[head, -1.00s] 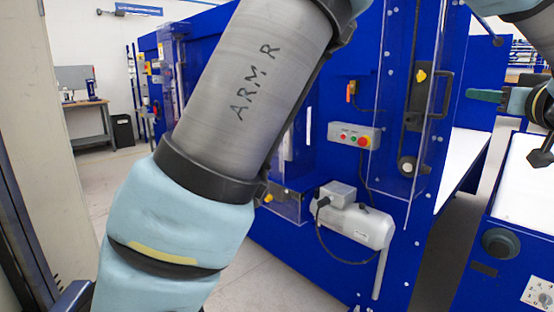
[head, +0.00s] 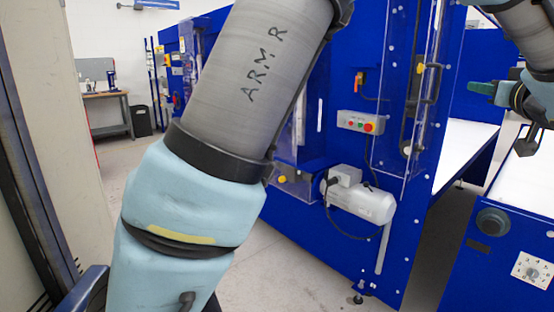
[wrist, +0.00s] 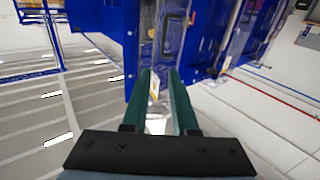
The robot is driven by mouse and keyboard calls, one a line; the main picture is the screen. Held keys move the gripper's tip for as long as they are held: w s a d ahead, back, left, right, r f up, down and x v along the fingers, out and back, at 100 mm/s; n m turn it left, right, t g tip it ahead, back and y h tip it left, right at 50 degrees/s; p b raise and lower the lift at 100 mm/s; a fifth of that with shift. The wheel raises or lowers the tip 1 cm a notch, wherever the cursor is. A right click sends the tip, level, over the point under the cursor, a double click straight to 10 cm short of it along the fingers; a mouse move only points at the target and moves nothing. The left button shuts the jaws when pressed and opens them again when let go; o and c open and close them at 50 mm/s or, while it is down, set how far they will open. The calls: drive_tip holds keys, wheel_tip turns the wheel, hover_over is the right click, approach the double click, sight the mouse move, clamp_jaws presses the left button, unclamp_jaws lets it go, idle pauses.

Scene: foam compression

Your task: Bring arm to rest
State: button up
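My arm (head: 255,85), a grey link marked "ARM R" with pale blue joint covers, crosses the left and middle of the head view. It bends out of the top of the picture and comes back in at the upper right. My gripper (head: 480,88) shows there with a green finger pointing left, in front of the blue machine. In the wrist view, the two green fingers of my gripper (wrist: 160,74) stand apart with nothing between them. Floor and part of a blue machine show beyond them. The arm's middle part is outside the head view.
The blue machine (head: 300,235) stands close behind the arm, with clear guards, a button box (head: 360,121) and a white motor (head: 360,197). A white conveyor surface (head: 467,150) lies to the right. A pale panel (head: 85,120) is close on the left. Floor between is clear.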

drive_tip(key=w+a+f+m+g+h, duration=0.1)
drive_tip(key=w+a+f+g, duration=0.1)
drive_tip(key=w+a+f, duration=0.4)
drive_tip(key=w+a+f+m+g+h, duration=0.2)
drive_tip(key=w+a, duration=0.2)
drive_tip(key=w, duration=0.4)
drive_tip(key=w+a+f+g+y, duration=0.1)
drive_tip(key=a+f+g, duration=0.2)
drive_tip(key=a+f, duration=0.55)
drive_tip(key=s+a+f+n+g+y, duration=0.15)
drive_tip(key=a+f, duration=0.25)
drive_tip(key=a, duration=0.4)
drive_tip(key=s+a+f+g+y, duration=0.1)
drive_tip(key=s+a+f+g, duration=0.2)
drive_tip(key=a, duration=0.5)
drive_tip(key=s+a+f+n+g+y, duration=0.1)
drive_tip(key=s+a+f+g, duration=0.1)
drive_tip(key=s+a, duration=0.4)
drive_tip(key=s+a+f+n+g+y, duration=0.1)
drive_tip(key=s+a+f, duration=0.3)
drive_tip(key=a, duration=0.5)
drive_tip(key=shift+s+g+y, duration=0.55)
drive_tip(key=shift+s+g, duration=0.3)
drive_tip(key=shift+s, duration=0.25)
drive_tip(key=shift+o, duration=0.2)
drive_tip(key=shift+n, duration=0.25)
drive_tip(key=o, duration=0.3)
drive_tip(key=shift+w, duration=0.1)
